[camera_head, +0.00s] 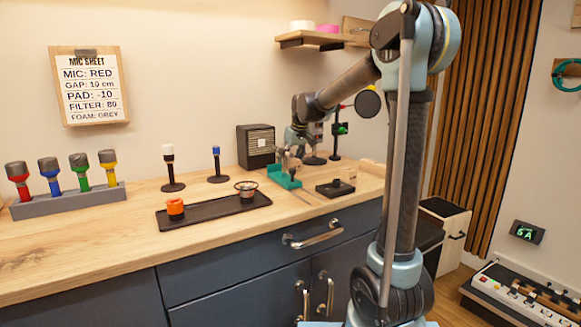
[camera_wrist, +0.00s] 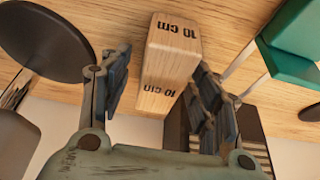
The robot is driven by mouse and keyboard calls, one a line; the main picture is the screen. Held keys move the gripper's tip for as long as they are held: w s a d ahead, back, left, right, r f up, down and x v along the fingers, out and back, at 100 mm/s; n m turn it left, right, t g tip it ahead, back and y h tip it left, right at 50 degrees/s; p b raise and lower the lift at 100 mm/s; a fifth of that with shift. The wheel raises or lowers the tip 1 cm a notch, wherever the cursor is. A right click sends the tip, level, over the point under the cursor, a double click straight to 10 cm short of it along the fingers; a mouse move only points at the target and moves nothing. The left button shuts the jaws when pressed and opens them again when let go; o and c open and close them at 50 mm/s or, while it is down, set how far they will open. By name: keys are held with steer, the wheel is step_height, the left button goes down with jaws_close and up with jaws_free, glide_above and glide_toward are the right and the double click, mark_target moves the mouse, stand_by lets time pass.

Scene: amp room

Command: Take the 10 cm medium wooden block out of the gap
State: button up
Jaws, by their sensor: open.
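The wooden block (camera_wrist: 170,60) shows in the wrist view, printed "10 cm" on two faces. It lies between the two fingers of my gripper (camera_wrist: 162,80), which are spread apart, one on each side of it. The left finger is clear of the block; the right one is close to its edge, and I cannot tell if they touch. In the head view my gripper (camera_head: 292,165) is low over the counter by the teal holder (camera_head: 275,178), and I cannot make out the block there. The teal holder (camera_wrist: 292,45) is right of the block in the wrist view, apart from it.
A dark speaker box (camera_head: 256,147) stands behind my gripper. A black round base (camera_wrist: 45,32) is left of the block.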

steer(key=shift+f, duration=0.15)
steer(key=shift+c, duration=0.6)
steer(key=c, duration=1.2)
steer(key=shift+o, duration=0.2)
